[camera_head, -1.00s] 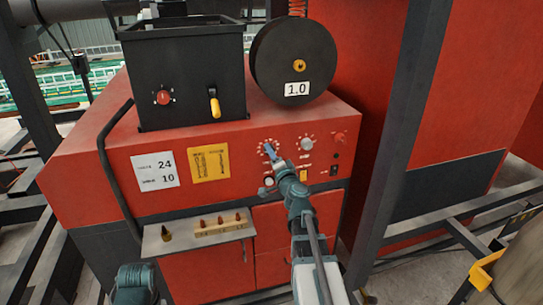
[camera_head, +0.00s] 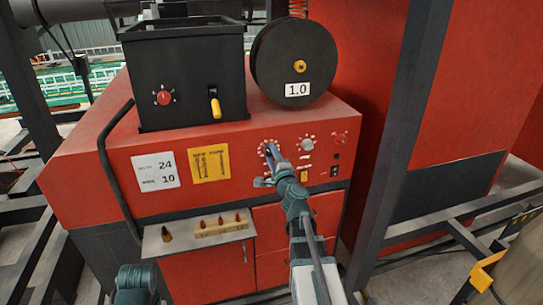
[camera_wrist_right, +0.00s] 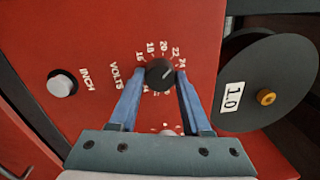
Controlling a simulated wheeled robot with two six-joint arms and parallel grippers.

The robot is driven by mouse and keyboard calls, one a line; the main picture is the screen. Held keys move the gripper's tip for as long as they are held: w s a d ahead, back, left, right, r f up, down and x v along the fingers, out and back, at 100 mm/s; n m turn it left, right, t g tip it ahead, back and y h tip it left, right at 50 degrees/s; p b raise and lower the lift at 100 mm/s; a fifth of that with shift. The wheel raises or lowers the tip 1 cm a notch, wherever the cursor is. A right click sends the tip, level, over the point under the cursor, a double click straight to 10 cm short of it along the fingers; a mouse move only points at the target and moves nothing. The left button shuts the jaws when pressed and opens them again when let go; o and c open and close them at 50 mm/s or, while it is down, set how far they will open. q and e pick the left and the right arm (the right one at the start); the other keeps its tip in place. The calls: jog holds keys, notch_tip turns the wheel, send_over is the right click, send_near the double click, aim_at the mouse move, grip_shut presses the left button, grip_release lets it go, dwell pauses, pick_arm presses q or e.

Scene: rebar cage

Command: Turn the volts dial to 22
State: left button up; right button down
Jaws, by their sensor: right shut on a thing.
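The volts dial (camera_wrist_right: 160,74) is a black round knob on the red machine's front, with the word VOLTS and a ring of white numbers around it. Its light mark points to the upper right in the right wrist view, toward the 22 and 24 side; the exact number is hard to tell. My right gripper (camera_wrist_right: 159,77) has its blue fingers on both sides of the dial, shut on it. In the head view the right gripper (camera_head: 270,151) reaches the panel and mostly covers the dial.
A second, grey knob (camera_head: 307,144) sits right of the dial. A white INCH button (camera_wrist_right: 62,85) is nearby. A white sheet (camera_head: 155,171) shows 24 and 10, beside a yellow label (camera_head: 209,163). A black spool (camera_head: 293,50) marked 1.0 stands above. A shelf (camera_head: 170,243) holds small nozzles.

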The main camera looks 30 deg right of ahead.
dwell(0.4)
jog(key=shift+c, duration=1.8)
grip_release()
jog(key=shift+s, duration=0.15)
